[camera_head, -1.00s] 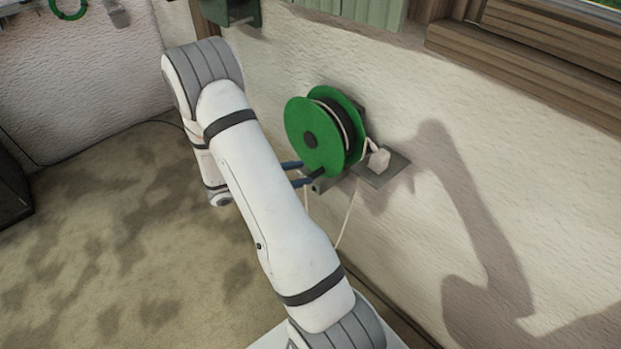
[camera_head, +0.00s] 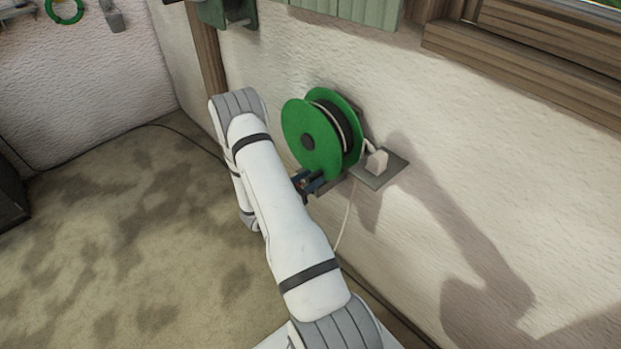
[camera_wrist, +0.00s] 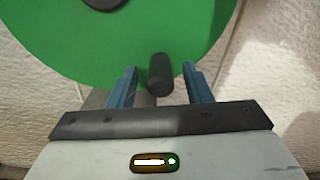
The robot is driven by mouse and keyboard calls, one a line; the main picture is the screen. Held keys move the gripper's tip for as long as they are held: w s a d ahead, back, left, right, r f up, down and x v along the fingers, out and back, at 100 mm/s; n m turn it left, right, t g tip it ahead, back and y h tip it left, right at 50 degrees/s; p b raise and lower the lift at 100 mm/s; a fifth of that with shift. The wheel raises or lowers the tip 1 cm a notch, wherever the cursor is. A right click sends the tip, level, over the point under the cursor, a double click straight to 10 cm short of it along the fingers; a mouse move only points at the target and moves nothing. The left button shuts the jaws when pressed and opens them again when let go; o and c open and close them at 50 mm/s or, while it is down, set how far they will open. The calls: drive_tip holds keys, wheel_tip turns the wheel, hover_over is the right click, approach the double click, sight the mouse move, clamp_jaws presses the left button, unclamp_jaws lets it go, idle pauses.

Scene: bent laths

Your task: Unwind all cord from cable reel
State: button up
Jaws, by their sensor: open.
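The green cable reel (camera_head: 310,138) is mounted on the wall, with a dark drum and some pale cord (camera_head: 340,120) between its two flanges. A length of cord hangs below the reel. In the wrist view the green flange (camera_wrist: 65,45) fills the top, and a dark crank handle (camera_wrist: 160,74) sticks out near its lower edge. My gripper (camera_wrist: 160,85) is open, with one blue finger on each side of the handle and a gap to both. In the head view my gripper (camera_head: 308,183) is at the reel's lower edge, partly hidden by my arm.
A white plug-like block (camera_head: 377,160) sits on a grey plate (camera_head: 392,172) right of the reel. A wooden window frame (camera_head: 520,65) is at upper right. A green ring (camera_head: 64,12) hangs on the far left wall. Open floor (camera_head: 120,240) lies left.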

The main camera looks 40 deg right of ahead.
drive_tip(key=shift+d, duration=0.35)
clamp_jaws()
idle(0.3)
